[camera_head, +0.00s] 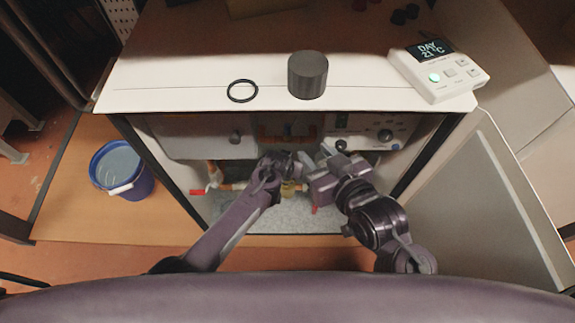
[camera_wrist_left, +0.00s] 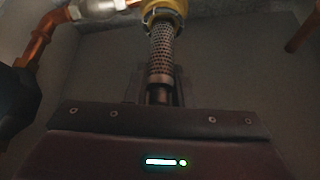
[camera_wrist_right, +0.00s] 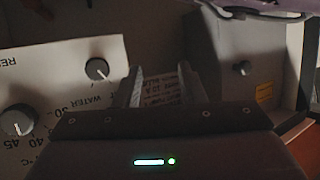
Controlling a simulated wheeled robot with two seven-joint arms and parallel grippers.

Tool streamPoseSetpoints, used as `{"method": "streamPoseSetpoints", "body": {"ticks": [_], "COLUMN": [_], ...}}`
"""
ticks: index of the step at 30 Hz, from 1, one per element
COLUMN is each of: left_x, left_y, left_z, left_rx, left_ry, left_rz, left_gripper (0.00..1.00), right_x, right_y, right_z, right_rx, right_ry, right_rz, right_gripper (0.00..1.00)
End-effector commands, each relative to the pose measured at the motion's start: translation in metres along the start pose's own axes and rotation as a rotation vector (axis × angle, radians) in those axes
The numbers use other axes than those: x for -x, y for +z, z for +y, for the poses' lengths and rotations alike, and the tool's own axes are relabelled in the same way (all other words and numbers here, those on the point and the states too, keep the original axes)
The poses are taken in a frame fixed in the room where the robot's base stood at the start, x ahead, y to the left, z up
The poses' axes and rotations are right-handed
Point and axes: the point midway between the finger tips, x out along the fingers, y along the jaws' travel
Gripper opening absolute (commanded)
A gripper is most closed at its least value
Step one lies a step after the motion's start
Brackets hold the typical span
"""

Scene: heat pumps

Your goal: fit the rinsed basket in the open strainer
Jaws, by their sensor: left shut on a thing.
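The basket (camera_wrist_left: 162,52) is a perforated metal cylinder, seen in the left wrist view. My left gripper (camera_wrist_left: 158,92) is shut on its near end. The basket's far end is at the mouth of the yellow brass strainer (camera_wrist_left: 163,12); I cannot tell how far inside it is. In the head view the strainer (camera_head: 289,188) shows low inside the cabinet, partly hidden by my left gripper (camera_head: 272,168). My right gripper (camera_head: 322,164) is inside the cabinet to the right; its fingers (camera_wrist_right: 160,85) are apart and empty in front of a printed label.
A black ring (camera_head: 242,91), a dark ribbed cap (camera_head: 307,75) and a thermostat (camera_head: 438,75) rest on the cabinet top (camera_head: 180,90). A blue bucket (camera_head: 121,170) of water stands at left. A copper pipe (camera_wrist_left: 40,40) runs beside the strainer. Knobs (camera_wrist_right: 97,69) face my right gripper.

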Motion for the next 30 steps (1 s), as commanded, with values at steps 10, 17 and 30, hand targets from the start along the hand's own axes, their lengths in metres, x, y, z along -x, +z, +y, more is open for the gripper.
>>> {"method": "streamPoseSetpoints", "body": {"ticks": [10,17,30], "left_x": [0.0,-0.002,-0.011], "left_y": [-0.001,0.0,0.006], "left_z": [0.0,0.0,0.0], "left_rx": [0.0,0.0,0.0], "left_ry": [0.0,0.0,0.0], "left_rz": [0.001,0.001,0.001], "left_gripper": [0.0,0.0,0.0], "right_x": [0.001,0.0,-0.003], "right_y": [-0.002,0.0,0.006], "right_z": [0.0,0.0,0.0], "right_rx": [0.0,0.0,0.0], "right_ry": [0.0,0.0,0.0], "right_rz": [0.0,0.0,0.0], "right_gripper": [0.36,0.36,0.36]}}
